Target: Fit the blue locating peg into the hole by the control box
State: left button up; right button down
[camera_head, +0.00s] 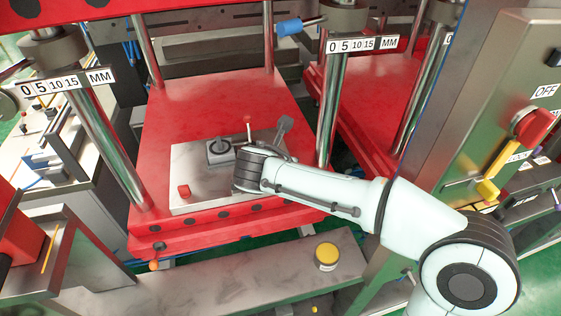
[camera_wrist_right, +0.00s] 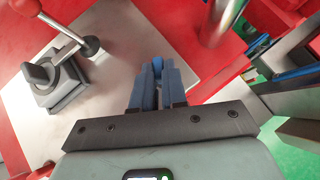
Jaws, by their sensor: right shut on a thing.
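The blue locating peg (camera_wrist_right: 158,66) shows between the fingers of my right gripper (camera_wrist_right: 157,78) in the right wrist view. The fingers are shut on it, and its blue end stands out at the tips. In the head view my right arm reaches in from the right over the light metal plate (camera_head: 185,208), and its wrist hides most of the gripper. The control box (camera_head: 220,155), grey with a dark knob, stands on the plate. It also shows at the left of the right wrist view (camera_wrist_right: 62,88). I cannot make out the hole. My left gripper is not in view.
A red-balled lever (camera_head: 248,122) stands near the control box. Steel columns (camera_head: 107,145) flank the red press bed (camera_head: 180,105). A yellow-topped jar (camera_head: 327,256) stands on the front ledge.

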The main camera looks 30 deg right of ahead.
jog(key=shift+f+b, duration=0.55)
jog(key=shift+f, duration=0.75)
jog(key=c, duration=1.1)
grip_release()
jog(key=shift+r, duration=0.1)
jog(key=p+v, duration=0.1)
jog(key=v, duration=1.2)
jog(key=shift+r, duration=0.15)
jog(key=shift+a, duration=0.15)
